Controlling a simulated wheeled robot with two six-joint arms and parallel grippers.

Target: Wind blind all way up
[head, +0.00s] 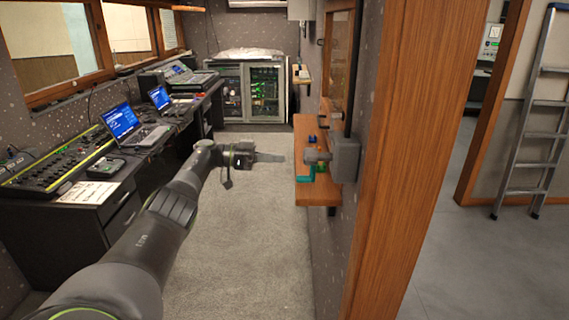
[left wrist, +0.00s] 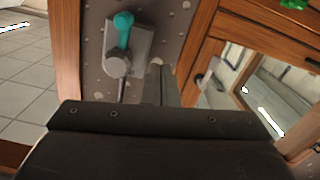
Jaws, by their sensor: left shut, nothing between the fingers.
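A grey winder box (head: 345,160) is fixed to the wall on the right, beside a wooden post. A grey hub sticks out of it toward the left, with a teal crank handle (head: 304,178) at its lower end. In the left wrist view the grey box (left wrist: 140,45) shows with the teal handle (left wrist: 123,28) at the top. My left gripper (head: 284,157) is shut and empty, a little left of the hub and above the handle; I cannot tell if it touches. Its fingers (left wrist: 160,84) also show in the left wrist view. The blind cannot be made out. My right gripper is out of view.
A wooden shelf (head: 307,143) with small blue and green items runs along the wall under a wood-framed window (head: 337,65). A desk with laptops (head: 130,128) and a fader console stands left. A ladder (head: 540,110) leans at right. The carpet between is clear.

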